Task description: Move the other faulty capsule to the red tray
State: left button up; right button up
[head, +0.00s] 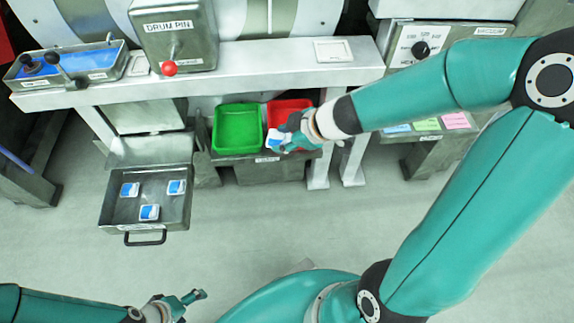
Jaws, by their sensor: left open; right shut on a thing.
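The red tray (288,108) stands on a low stand under the bench, right of the green tray (237,130). My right gripper (276,142) is shut on a blue and white capsule (272,142). It holds the capsule in front of the red tray's near edge, and gripper and wrist hide part of that tray. I cannot tell the capsule's height over the tray. My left gripper (188,300) is open and empty at the bottom of the view, far from the trays. Several similar capsules, such as this one (149,213), lie in the metal drawer (117,215).
The drawer has a dark handle (145,238) in front. Above is a metal bench (260,68) with a red-knobbed lever (169,68) marked DRUM PIN. Coloured cards (427,124) lie on a stand at the right. The floor in front is clear.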

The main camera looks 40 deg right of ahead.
jog(key=shift+n, duration=0.9)
jog(key=w+d+f, duration=0.2)
jog(key=w+d+f+b, duration=0.1)
jog(key=w+d+f, duration=0.1)
jog(key=w+f, duration=0.1)
jog(key=w+d+f+b, duration=0.1)
jog(key=w+d+f, duration=0.1)
jog(key=w, duration=0.1)
jog(key=shift+d+f, duration=0.25)
jog(key=shift+f, duration=0.1)
pick_arm(q)
jog(key=shift+f, duration=1.8)
pick_arm(e)
jog(key=shift+w+d+f, duration=0.3)
jog(key=shift+w+f, duration=0.15)
jog(key=shift+f, duration=0.2)
jog(key=o, duration=0.8)
jog(key=shift+r, duration=0.1)
pick_arm(q)
jog(key=shift+s, duration=0.1)
pick_arm(e)
jog(key=v, duration=1.2)
jog(key=shift+s+d+f, duration=0.1)
jog(key=shift+d+f, duration=0.15)
